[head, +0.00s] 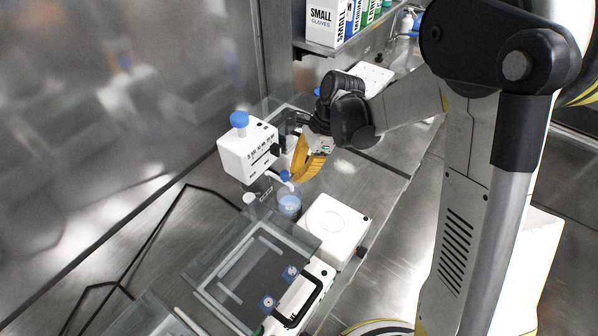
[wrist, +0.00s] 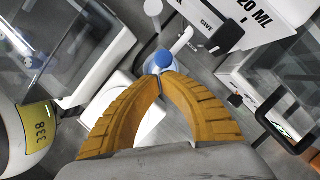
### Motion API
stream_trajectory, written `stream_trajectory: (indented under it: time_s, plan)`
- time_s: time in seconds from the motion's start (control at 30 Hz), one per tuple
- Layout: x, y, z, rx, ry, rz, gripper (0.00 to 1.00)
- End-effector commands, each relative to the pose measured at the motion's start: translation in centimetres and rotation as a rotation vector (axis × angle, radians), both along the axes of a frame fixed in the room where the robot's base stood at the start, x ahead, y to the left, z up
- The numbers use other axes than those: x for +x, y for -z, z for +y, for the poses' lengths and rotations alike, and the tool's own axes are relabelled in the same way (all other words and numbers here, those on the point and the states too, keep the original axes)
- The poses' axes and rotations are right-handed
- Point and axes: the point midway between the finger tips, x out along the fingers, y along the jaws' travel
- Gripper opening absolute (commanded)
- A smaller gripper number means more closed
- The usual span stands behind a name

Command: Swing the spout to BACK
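A white dispenser box (head: 247,152) with a blue top knob stands by the back wall; its side also shows in the wrist view (wrist: 262,25), with "GIVE" and "20 ML" lettering. A white spout (wrist: 184,40) with a blue cap (wrist: 163,60) reaches out from it, above a beaker of bluish liquid (head: 289,207). The blue cap also shows in the head view (head: 285,176). My gripper (wrist: 161,76) has its orange fingertips together right at the blue cap; whether they touch it I cannot tell. No "BACK" lettering is readable.
A black knob (wrist: 228,37) sticks out of the box near the spout. A white device (head: 334,228) and a glass-walled balance (head: 222,264) stand in front. A small white disc (head: 249,199) lies left of the beaker. Glove boxes (head: 330,22) sit on a shelf behind.

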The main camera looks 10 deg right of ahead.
Motion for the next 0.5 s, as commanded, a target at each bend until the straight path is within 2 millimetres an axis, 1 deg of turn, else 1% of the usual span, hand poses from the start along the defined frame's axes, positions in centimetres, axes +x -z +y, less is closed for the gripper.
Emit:
stream_trajectory:
  time_s: [0.5]
  plan:
    - [-0.76, 0.00, 0.55, 0.000, 0.098, -0.001, 0.00]
